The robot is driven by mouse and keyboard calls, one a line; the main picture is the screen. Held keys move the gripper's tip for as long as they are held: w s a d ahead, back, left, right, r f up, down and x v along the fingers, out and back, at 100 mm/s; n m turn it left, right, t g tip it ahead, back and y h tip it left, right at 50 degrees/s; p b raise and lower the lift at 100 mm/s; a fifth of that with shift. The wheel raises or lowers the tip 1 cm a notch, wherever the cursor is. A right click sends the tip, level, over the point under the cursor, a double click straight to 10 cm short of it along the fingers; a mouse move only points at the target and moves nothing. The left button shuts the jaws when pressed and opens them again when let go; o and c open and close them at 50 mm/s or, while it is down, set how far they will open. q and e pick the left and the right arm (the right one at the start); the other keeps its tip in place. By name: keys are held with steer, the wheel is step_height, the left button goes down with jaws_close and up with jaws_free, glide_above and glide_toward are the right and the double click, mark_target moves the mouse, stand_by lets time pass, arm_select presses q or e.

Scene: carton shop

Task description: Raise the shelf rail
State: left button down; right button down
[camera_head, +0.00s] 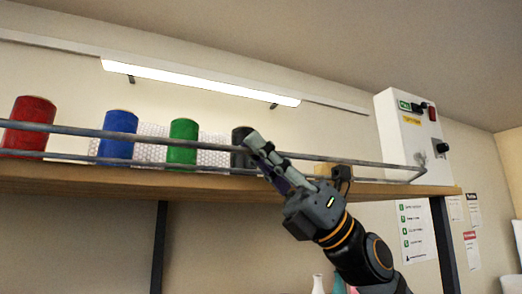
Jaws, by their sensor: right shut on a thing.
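The shelf rail (385,165) is a grey metal guard with an upper and a lower bar. It runs along the front of the wooden shelf (110,182) and joins in a bend at the right end. My right gripper (258,146) reaches up from below right, with its fingers across the upper bar. It is shut on the rail, left of the rail's right end. The fingers hide a short stretch of the bar. My left gripper is out of view.
Red (29,117), blue (120,124), green (183,131) and dark (241,136) spools stand behind the rail. A white control box (408,140) is at the right end. A long lamp (200,82) hangs above. Dark posts (159,240) support the shelf.

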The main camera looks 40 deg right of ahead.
steer(key=shift+w+d+r+m+t+h+p, duration=0.1)
steer(key=shift+w+r+m+t+h+p, duration=0.3)
steer(key=shift+m+t+h, duration=1.2)
steer(key=shift+w+d+r+m+t+h+p, duration=0.15)
steer(key=shift+r+m+t+h+p, duration=0.55)
steer(key=shift+m, duration=1.65)
steer(key=shift+w+a+r+m+t+h+p, duration=0.1)
steer(key=shift+w+r+m+t+h+p, duration=0.2)
steer(key=shift+m+t+h, duration=1.4)
steer(key=shift+f+m, duration=0.1)
steer(key=shift+m, duration=0.25)
steer(key=shift+g+y, duration=0.3)
steer(key=c, duration=1.4)
jaws_free()
steer(key=shift+d, duration=0.1)
steer(key=shift+c, duration=0.2)
steer(key=shift+s, duration=0.1)
